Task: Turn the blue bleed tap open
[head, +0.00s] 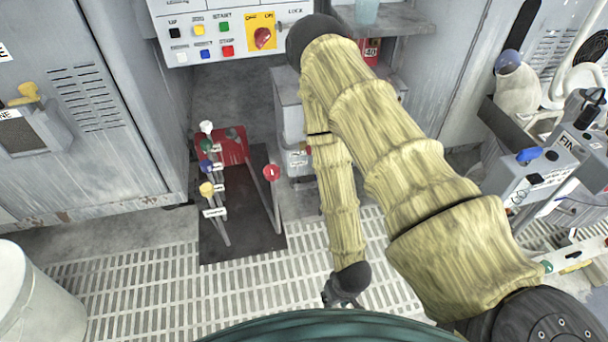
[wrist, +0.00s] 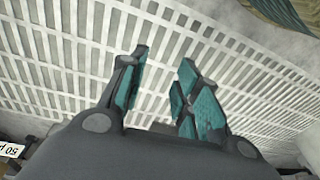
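A small blue tap handle (head: 528,155) sits on top of a grey box (head: 540,175) at the right of the head view. A label that starts with "FIN" is on the unit beside it. I cannot tell which way the tap is set. My gripper (head: 338,301) hangs low in the middle of the head view, over the grating and well to the left of the blue tap. In the wrist view my gripper (wrist: 160,85) has its teal-padded fingers apart with nothing between them. The tap does not show in the wrist view.
Several coloured levers (head: 215,180) and a red-knobbed one (head: 271,172) rise from a dark plate. A button panel (head: 220,35) is above. A yellow handle (head: 25,93) is at left, a white drum (head: 30,300) at lower left. Floor grating (head: 130,290) is open.

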